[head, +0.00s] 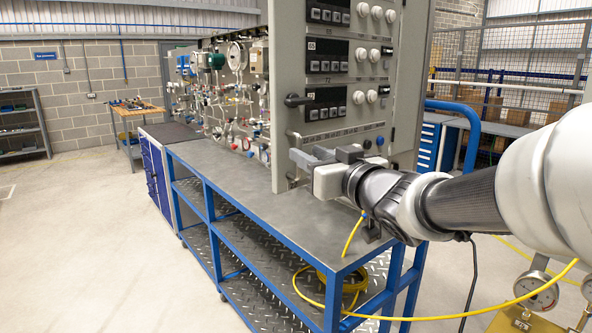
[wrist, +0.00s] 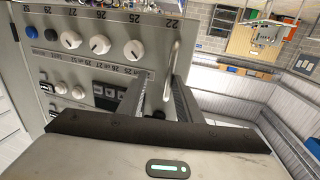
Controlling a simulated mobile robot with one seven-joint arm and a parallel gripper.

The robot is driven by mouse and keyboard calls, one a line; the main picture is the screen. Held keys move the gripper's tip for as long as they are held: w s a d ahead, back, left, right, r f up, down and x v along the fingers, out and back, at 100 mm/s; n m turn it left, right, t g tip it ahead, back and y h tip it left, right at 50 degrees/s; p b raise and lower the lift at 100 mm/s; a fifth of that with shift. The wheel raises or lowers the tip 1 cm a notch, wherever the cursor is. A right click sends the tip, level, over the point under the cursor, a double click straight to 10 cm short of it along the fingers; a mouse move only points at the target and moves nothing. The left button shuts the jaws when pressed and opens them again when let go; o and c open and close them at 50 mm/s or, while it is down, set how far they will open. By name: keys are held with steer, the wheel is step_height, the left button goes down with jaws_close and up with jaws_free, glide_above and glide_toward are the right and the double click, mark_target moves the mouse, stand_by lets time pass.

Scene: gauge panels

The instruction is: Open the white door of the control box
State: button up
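The control box is a tall pale grey cabinet on the bench; its front panel (head: 283,60), the nearest thing to a white door, carries dark displays and white knobs. It looks shut, though I cannot be sure. A black lever (head: 296,100) sits near its left edge. A grey loop handle (wrist: 176,58) stands out from the panel in the wrist view. My gripper (head: 300,158) is at the panel's lower left. In the wrist view my fingers (wrist: 160,78) are apart, with the handle showing between their tips; I cannot tell whether either finger touches it.
The cabinet stands on a blue-framed bench (head: 215,160) with a grey top, clear at the left. Pipework with gauges (head: 238,85) is behind the panel. A yellow hose (head: 420,318) hangs by the bench. Open floor (head: 90,230) lies to the left.

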steer(key=v, duration=1.5)
steer(key=shift+s+p, duration=0.3)
